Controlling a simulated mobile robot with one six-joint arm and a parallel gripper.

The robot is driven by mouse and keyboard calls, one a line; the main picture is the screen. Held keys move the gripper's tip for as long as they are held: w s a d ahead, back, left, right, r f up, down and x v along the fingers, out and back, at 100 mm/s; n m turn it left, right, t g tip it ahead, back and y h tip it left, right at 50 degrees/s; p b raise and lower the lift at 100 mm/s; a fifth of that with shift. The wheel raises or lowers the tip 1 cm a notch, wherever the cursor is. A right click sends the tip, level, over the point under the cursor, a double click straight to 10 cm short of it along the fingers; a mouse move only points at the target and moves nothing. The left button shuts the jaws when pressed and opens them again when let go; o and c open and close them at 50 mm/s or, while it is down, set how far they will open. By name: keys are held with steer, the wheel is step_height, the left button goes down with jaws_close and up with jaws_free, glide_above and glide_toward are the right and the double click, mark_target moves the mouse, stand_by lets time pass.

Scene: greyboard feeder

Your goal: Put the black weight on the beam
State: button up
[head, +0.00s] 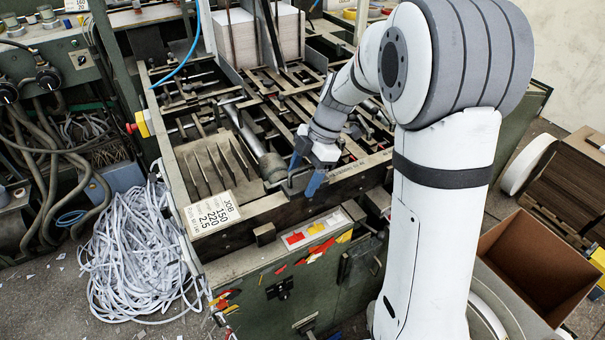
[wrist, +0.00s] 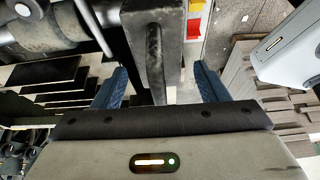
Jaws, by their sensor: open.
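The dark beam (head: 252,216) runs along the machine's front edge, just behind the block. My gripper (head: 306,176) is open above the beam, to the right of the block, with its blue fingers pointing down. In the wrist view my gripper (wrist: 158,88) has a narrow dark bar (wrist: 155,55) between its parted fingers. No grip on anything shows.
A grey cylinder (head: 272,166) lies just left of my gripper. A white job card (head: 211,213) lies at the machine's front left corner. Red and yellow pieces (head: 310,235) lie on the front ledge. An open cardboard box (head: 535,262) stands at the right.

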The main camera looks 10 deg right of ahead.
steer(key=b+v, duration=0.1)
steer(key=v, duration=1)
steer(key=shift+d+r, duration=0.2)
steer(key=shift+r, duration=0.15)
steer(key=s+d+f+m+t+h, duration=0.2)
steer(key=s+m, duration=0.8)
steer(key=m, duration=0.1)
steer(key=s+d+f+m+t+h, duration=0.2)
steer(key=s+m, duration=0.9)
steer(key=shift+f+t, duration=0.3)
steer(key=shift+t, duration=0.1)
steer(key=shift+s, duration=0.1)
steer(key=shift+c, duration=0.6)
